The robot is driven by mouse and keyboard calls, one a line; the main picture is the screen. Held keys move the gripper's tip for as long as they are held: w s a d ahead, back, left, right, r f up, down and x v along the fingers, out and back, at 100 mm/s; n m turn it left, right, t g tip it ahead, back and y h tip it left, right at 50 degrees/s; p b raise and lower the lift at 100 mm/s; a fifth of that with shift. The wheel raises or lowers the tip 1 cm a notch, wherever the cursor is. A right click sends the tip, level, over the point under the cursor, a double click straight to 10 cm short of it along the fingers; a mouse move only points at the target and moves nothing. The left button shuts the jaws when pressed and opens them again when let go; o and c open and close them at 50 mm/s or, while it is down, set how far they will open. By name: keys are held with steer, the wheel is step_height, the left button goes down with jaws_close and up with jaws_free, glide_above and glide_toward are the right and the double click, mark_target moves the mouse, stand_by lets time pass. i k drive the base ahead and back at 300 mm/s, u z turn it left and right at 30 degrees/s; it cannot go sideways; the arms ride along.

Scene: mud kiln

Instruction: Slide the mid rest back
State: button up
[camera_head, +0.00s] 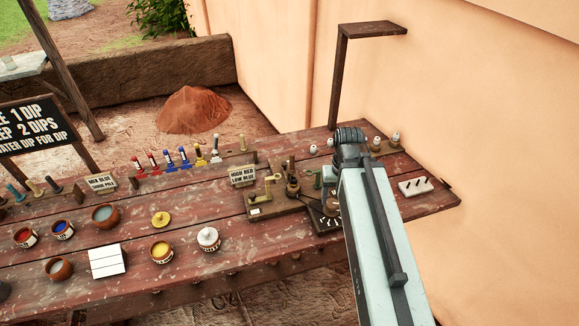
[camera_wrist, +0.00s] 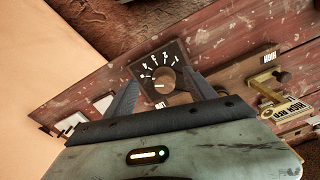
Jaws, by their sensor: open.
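No part is marked as the mid rest, and I cannot tell which it is. A wooden board (camera_head: 262,215) on the table carries a brass lever piece (camera_head: 270,186), which also shows at the right of the wrist view (camera_wrist: 262,79). A dark dial plate (camera_wrist: 148,62) with white marks and a round brown knob (camera_wrist: 165,80) lies ahead of my gripper (camera_wrist: 160,92). My gripper is open, its two fingers apart on either side of the knob in the picture.
Several coloured upright tools (camera_head: 184,156) stand in a row to the left, with pots and a white tile (camera_head: 106,261) in front. A dark bracket post (camera_head: 338,85) rises behind. A white block (camera_head: 415,187) lies right.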

mark_target(285, 165)
steer(key=u, duration=1.35)
steer(key=k, duration=0.8)
steer(key=u, duration=0.35)
steer(key=i, duration=1.5)
